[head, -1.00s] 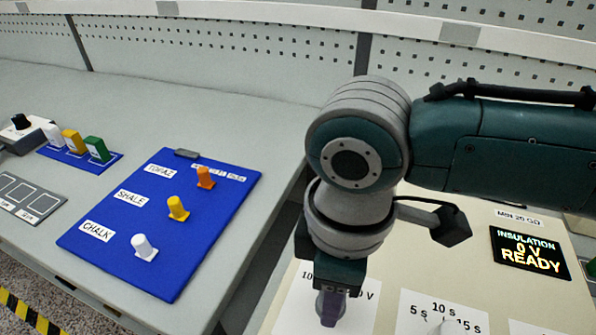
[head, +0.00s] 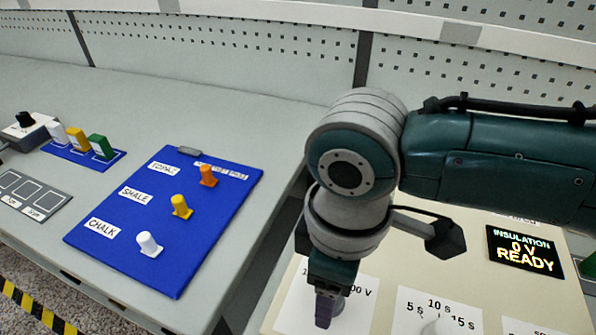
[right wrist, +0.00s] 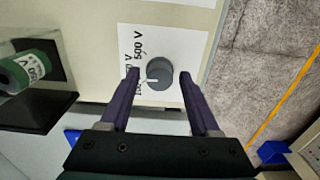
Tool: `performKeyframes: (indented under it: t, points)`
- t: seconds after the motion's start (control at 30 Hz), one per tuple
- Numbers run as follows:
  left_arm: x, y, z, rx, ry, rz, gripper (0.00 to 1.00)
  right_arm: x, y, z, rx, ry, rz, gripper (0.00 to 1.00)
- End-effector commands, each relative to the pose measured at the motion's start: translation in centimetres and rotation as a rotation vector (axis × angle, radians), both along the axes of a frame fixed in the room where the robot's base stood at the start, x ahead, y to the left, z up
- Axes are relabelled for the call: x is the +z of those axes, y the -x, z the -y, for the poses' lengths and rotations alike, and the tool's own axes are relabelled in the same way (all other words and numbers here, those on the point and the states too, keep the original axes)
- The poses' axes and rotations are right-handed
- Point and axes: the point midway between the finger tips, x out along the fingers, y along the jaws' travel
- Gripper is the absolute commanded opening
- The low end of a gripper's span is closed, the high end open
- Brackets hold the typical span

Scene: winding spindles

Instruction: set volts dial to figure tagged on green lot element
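The volts dial (right wrist: 160,73) is a round grey knob on a white label in the right wrist view. Its white pointer mark is on its left side, and "500 V" is readable above left. My right gripper (right wrist: 158,76) is open, with one purple finger on each side of the knob; contact cannot be told. In the head view the right gripper (head: 326,308) partly hides the dial. A green cylinder (right wrist: 20,73) with a white tag is at the left of the wrist view; its figure is not clearly legible. My left gripper is not in view.
A display (head: 525,252) reads "INSULATION 0 V READY". A seconds dial (head: 437,327) is right of the volts dial. A blue board (head: 215,235) holds white, yellow and orange pegs. White, yellow and green blocks (head: 102,147) stand on a blue base at far left.

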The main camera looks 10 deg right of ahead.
Motion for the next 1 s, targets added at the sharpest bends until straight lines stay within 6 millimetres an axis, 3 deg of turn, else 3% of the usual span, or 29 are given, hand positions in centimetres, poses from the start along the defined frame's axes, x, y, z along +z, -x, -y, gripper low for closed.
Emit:
performKeyframes:
  t: [0.1, 0.37, 0.8, 1.0]
  points:
    - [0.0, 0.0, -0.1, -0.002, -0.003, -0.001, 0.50, 0.0, 0.0, 0.0, 0.000, 0.001, 0.000, 0.74]
    - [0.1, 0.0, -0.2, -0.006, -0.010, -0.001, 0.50, 0.3, 0.0, 0.1, 0.000, 0.001, 0.000, 0.74]
    - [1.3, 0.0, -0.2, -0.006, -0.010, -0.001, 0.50, 8.1, -0.1, 0.0, 0.001, 0.000, 0.004, 0.74]
    - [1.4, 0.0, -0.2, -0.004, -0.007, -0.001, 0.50, 9.8, 0.0, 0.0, 0.000, 0.001, 0.001, 0.74]
